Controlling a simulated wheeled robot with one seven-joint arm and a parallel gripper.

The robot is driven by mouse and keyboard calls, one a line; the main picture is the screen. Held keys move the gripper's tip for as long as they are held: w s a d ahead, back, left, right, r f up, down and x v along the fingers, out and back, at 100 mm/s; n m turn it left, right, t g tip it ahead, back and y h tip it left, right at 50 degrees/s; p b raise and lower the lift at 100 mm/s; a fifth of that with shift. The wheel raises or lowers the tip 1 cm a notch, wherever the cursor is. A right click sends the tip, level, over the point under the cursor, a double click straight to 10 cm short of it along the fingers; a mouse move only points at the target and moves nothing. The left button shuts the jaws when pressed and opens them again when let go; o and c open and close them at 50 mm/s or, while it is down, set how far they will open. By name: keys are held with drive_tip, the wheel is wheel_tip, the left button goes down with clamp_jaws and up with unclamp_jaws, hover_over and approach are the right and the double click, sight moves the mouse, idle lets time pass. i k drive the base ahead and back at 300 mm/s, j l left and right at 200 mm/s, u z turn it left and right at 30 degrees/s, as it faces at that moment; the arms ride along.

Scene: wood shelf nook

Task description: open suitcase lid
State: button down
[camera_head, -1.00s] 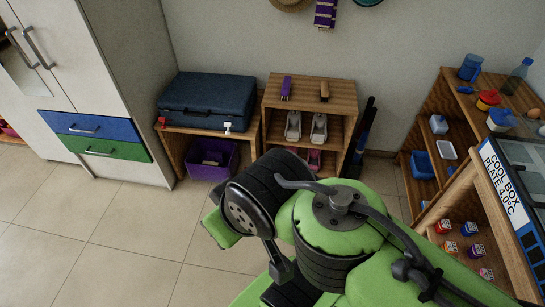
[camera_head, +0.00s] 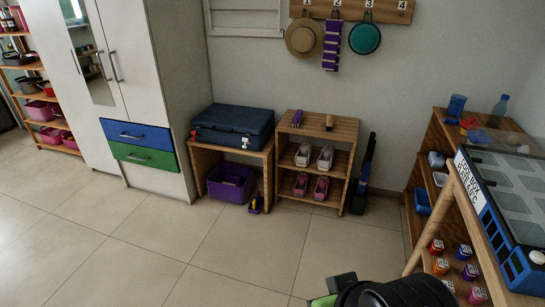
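The dark blue suitcase (camera_head: 232,126) lies flat with its lid closed on a low wooden bench (camera_head: 262,153) against the back wall. A small red tag or latch shows at its left front and a small white one at its right front. My gripper cannot be made out; only a dark and green part of my arm shows at the bottom right edge, well apart from the suitcase.
A purple bin (camera_head: 230,184) sits under the bench. A wooden shoe rack (camera_head: 345,158) with several shoes stands right of it. A white cabinet (camera_head: 180,100) stands left. The cool box (camera_head: 510,190) and wooden shelf are at right. Tiled floor (camera_head: 190,250) in front is free.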

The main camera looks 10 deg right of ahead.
sight(221, 118)
drive_tip(key=i+j+u, duration=0.25)
drive_tip(key=i, duration=0.7)
drive_tip(key=i+u, duration=0.2)
drive_tip(key=i, duration=0.8)
drive_tip(key=i+l+u, duration=0.1)
drive_tip(key=i+u, duration=0.15)
drive_tip(key=i, duration=0.75)
